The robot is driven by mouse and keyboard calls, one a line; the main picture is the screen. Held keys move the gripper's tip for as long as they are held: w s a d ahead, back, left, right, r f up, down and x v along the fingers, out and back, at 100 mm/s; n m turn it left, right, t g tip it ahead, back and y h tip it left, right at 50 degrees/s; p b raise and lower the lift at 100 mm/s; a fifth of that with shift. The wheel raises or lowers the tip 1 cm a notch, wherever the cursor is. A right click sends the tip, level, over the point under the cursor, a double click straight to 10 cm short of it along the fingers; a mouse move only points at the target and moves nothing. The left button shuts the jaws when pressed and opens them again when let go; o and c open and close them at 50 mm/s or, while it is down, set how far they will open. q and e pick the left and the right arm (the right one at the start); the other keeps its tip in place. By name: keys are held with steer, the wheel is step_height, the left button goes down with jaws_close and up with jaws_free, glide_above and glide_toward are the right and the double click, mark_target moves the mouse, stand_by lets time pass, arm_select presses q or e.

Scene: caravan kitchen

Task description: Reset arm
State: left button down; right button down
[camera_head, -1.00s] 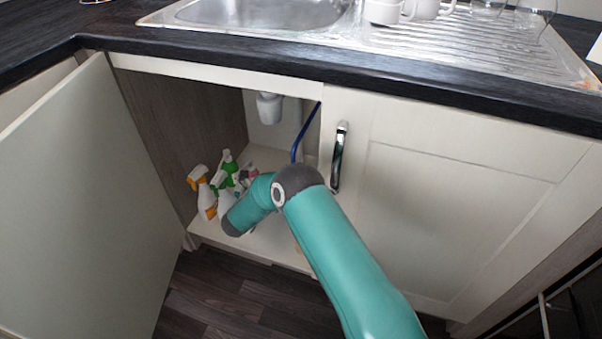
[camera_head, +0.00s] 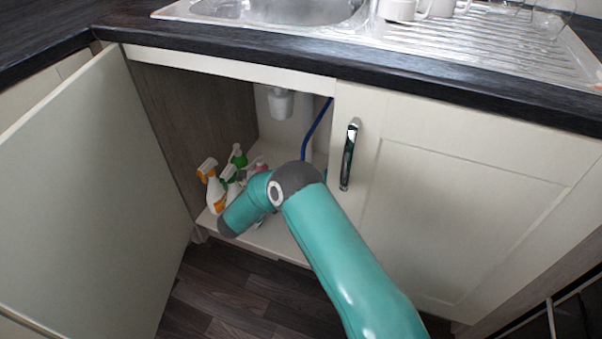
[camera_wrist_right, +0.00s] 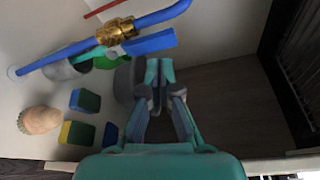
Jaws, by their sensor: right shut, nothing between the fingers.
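My right arm, teal with dark grey joints, reaches from the bottom of the head view into the open cabinet under the sink. Its gripper is hidden there behind the arm. In the right wrist view my right gripper (camera_wrist_right: 159,75) is shut, with nothing held between its fingers. It is inside the cabinet, below a blue pipe with a brass valve (camera_wrist_right: 115,32) in the picture. My left arm and gripper are not in view.
An open cabinet door (camera_head: 90,200) stands left; a closed door with a metal handle (camera_head: 349,154) is right. Spray bottles (camera_head: 215,190) stand left of my arm. Sponges (camera_wrist_right: 85,101) and a round tan object (camera_wrist_right: 40,120) lie beside the gripper. The dark floor (camera_head: 225,290) in front is clear.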

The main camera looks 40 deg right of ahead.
steer(key=f+v, duration=0.1)
steer(key=v, duration=0.8)
steer(key=s+a+f+m+g+y, duration=0.35)
steer(key=s+f+m+y, duration=0.2)
steer(key=s+f, duration=0.4)
steer(key=s+a+f+m+g+y, duration=0.35)
steer(key=s+f+m+y, duration=0.2)
steer(key=s+f, duration=0.35)
steer(key=s+a+m+y, duration=0.9)
steer(key=a+m, duration=0.3)
steer(key=m, duration=0.4)
step_height(320, 180, up, 34)
steer(key=w+m+t+p, duration=0.1)
steer(key=m+t+p, duration=0.3)
steer(key=p, duration=2.8)
steer(key=d+m, duration=0.1)
steer(key=m, duration=0.5)
steer(key=shift+p, duration=0.3)
